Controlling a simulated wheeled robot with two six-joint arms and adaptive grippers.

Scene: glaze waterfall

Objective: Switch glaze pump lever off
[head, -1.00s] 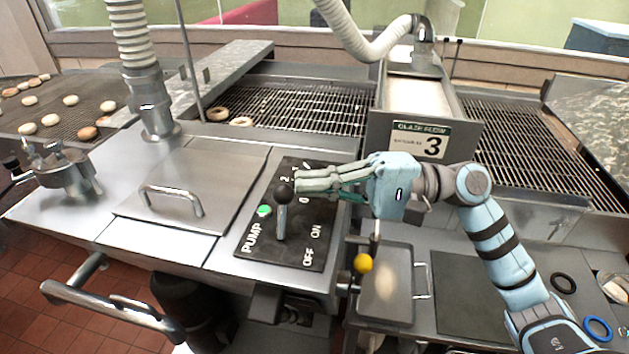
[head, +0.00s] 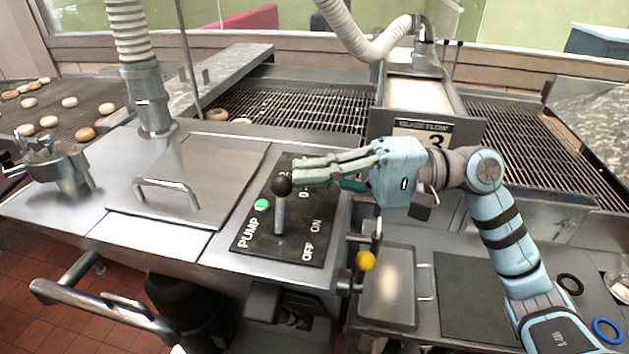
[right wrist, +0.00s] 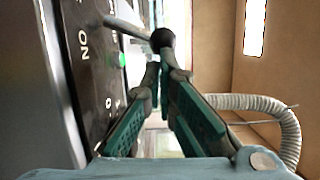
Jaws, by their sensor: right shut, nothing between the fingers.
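The pump lever (head: 280,208) has a metal shaft and a black ball knob (head: 282,186). It stands up from a black panel (head: 262,240) marked PUMP, ON and OFF, beside a lit green button (head: 261,205). My right gripper (head: 296,172) is shut and empty, its fingertips close to the right of the knob. In the right wrist view the knob (right wrist: 162,39) is just beyond the fingertips (right wrist: 157,72); I cannot tell whether they touch. My left gripper is not in view.
A metal lid with a handle (head: 166,190) lies left of the panel. A yellow-knobbed lever (head: 365,261) is below my right gripper. A glaze flow sign (head: 424,138) is behind it. Donuts lie on the conveyor (head: 60,118) at far left.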

